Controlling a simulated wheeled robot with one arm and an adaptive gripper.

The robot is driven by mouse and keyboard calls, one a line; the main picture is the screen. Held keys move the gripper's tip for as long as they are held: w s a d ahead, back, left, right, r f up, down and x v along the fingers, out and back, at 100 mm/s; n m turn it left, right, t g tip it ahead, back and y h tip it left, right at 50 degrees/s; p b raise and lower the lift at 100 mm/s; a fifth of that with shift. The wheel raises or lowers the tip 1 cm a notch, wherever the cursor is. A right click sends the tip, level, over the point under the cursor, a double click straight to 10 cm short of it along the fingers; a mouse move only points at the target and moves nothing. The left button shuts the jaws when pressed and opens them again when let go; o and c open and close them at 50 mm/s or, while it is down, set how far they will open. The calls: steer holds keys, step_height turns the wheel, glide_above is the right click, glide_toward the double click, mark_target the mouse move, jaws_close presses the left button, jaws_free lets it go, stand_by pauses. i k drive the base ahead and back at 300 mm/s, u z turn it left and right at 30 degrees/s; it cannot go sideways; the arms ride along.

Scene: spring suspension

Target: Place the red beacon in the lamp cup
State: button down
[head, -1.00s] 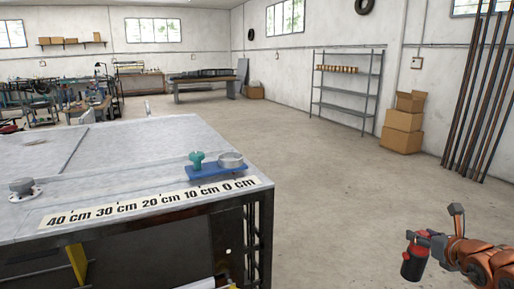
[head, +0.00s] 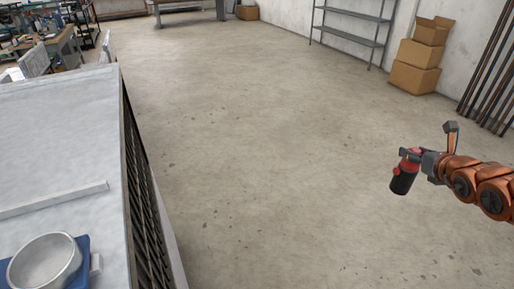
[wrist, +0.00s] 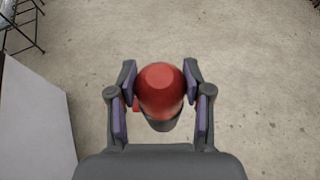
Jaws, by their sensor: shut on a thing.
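The red beacon (head: 405,172) has a red top and a dark lower body. My gripper (head: 412,155) is shut on it and holds it upright over open floor, right of the table. In the wrist view the beacon (wrist: 160,90) sits between the two fingers of my gripper (wrist: 161,82). A round metal cup (head: 45,262), which looks like the lamp cup, stands on a blue base (head: 84,245) at the lower left.
The table (head: 60,130) fills the left side, with a raised strip (head: 55,200) behind the cup. Bare floor (head: 270,150) lies between table and gripper. A shelf (head: 355,25) and cardboard boxes (head: 416,66) stand far back.

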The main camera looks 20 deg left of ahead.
mark_target(50, 265)
steer(key=i, duration=1.55)
steer(key=z, duration=4.6)
steer(key=k, duration=2.2)
steer(key=z, duration=0.05)
